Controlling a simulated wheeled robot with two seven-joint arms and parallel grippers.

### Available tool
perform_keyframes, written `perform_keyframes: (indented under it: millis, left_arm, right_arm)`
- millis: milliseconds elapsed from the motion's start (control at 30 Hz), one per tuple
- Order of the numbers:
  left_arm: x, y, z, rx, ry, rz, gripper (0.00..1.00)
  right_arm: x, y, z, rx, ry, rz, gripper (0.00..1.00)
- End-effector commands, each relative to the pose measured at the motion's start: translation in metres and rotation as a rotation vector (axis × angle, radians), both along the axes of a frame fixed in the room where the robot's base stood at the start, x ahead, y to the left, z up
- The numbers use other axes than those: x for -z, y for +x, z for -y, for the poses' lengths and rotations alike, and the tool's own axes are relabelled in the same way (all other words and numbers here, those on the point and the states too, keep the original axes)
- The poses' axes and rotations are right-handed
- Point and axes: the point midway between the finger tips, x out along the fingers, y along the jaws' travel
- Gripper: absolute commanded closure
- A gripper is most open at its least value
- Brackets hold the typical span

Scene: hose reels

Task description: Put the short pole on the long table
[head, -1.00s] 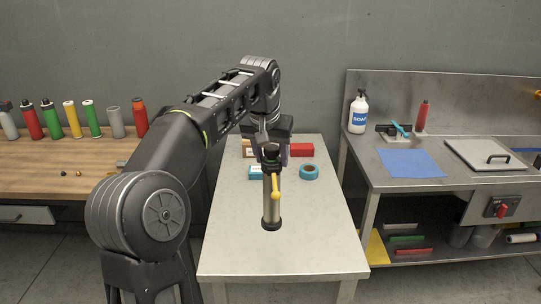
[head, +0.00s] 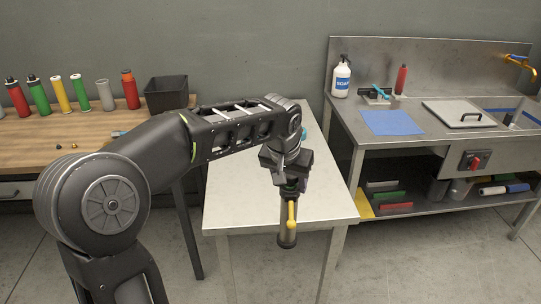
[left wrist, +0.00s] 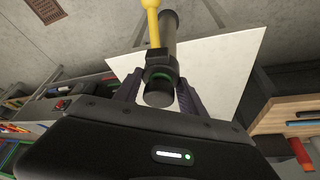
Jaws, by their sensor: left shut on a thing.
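My left gripper (head: 291,186) is shut on the short pole (head: 287,238), a stubby cylinder with dark ends and a yellow lever on its side. The pole hangs close to upright at the near right part of the pale, long-topped table (head: 240,208), its lower end overlapping the table's front edge. I cannot tell how high it is above the top. In the left wrist view the pole (left wrist: 171,30) sits between the two fingers (left wrist: 158,92), with the pale table top (left wrist: 215,60) beyond. My right gripper is not in view.
A wooden bench (head: 60,142) with several spray cans and a dark bin (head: 166,94) stands at left. A steel bench (head: 420,145) with a soap bottle (head: 341,77), blue sheet (head: 392,122) and sink stands at right. The pale table's near left is clear; my arm hides its back.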

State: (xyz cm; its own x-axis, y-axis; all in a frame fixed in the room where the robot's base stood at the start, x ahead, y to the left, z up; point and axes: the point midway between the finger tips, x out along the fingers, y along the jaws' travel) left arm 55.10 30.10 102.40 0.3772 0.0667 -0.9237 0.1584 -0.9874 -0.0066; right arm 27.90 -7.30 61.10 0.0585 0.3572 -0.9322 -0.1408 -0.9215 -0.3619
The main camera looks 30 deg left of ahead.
Motion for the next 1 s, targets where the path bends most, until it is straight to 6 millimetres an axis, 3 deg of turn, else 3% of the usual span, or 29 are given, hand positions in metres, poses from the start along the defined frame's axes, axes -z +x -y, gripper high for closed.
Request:
perform_keyframes:
  millis: [200, 400, 567, 1000]
  left_arm:
    - [0.047, -0.011, 0.06, 0.095, -0.001, 0.0, 1.0]
    - [0.073, -0.018, 0.092, 0.144, -0.005, 0.001, 1.0]
    - [0.081, -0.021, 0.102, 0.16, -0.006, 0.002, 1.0]
    - [0.081, -0.021, 0.102, 0.159, -0.007, 0.002, 1.0]
  right_arm:
    - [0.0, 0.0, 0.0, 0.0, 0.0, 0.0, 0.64]
    - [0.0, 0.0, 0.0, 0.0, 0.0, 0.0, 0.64]
    - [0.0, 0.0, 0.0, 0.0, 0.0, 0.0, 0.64]
    - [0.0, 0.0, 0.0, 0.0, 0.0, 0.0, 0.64]
